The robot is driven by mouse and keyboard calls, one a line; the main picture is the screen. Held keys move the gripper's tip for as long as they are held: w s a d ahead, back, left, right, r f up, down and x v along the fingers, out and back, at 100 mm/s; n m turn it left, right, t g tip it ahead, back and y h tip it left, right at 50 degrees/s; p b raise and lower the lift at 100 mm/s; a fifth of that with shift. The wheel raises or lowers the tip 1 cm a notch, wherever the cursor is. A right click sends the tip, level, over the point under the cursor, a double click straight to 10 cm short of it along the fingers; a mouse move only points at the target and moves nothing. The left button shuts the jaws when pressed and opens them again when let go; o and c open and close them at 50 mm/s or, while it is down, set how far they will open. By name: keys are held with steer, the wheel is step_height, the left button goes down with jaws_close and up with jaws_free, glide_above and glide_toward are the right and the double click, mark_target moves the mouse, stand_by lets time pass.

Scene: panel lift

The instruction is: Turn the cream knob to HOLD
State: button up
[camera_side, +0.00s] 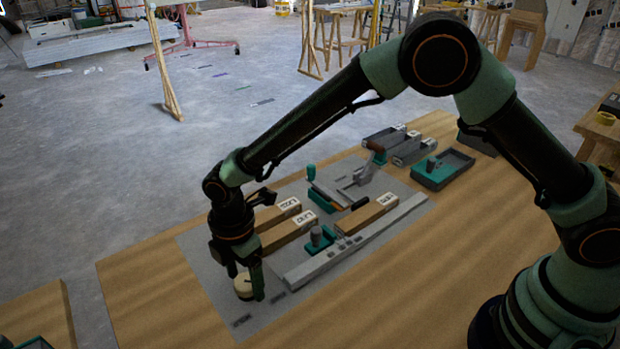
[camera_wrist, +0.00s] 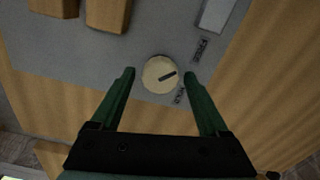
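The cream knob (camera_wrist: 155,68) is round, with a dark bar on its face running toward its right rim, in the wrist view. The bar points between two dark labels. The lower-right label (camera_wrist: 180,96) appears to read HOLD; the upper-right label (camera_wrist: 201,50) is hard to read. My gripper (camera_wrist: 159,75) is open, with one green finger on each side of the knob and gaps showing; contact is not visible. In the side view the knob (camera_side: 241,289) sits at the grey panel's near-left end, partly hidden by my gripper (camera_side: 247,283), which points down.
The grey panel (camera_side: 208,262) lies on a wooden table (camera_side: 135,285). A long grey rail (camera_side: 335,256), labelled wooden blocks (camera_side: 365,217) and a teal clamp (camera_side: 317,240) stand right of the knob. A teal tray (camera_side: 443,171) is farther back. Bare tabletop lies left of the panel.

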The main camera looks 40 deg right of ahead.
jaws_close()
steer(key=m, duration=0.4)
steer(key=shift+m, duration=0.4)
steer(key=m, duration=0.9)
steer(key=shift+m, duration=2)
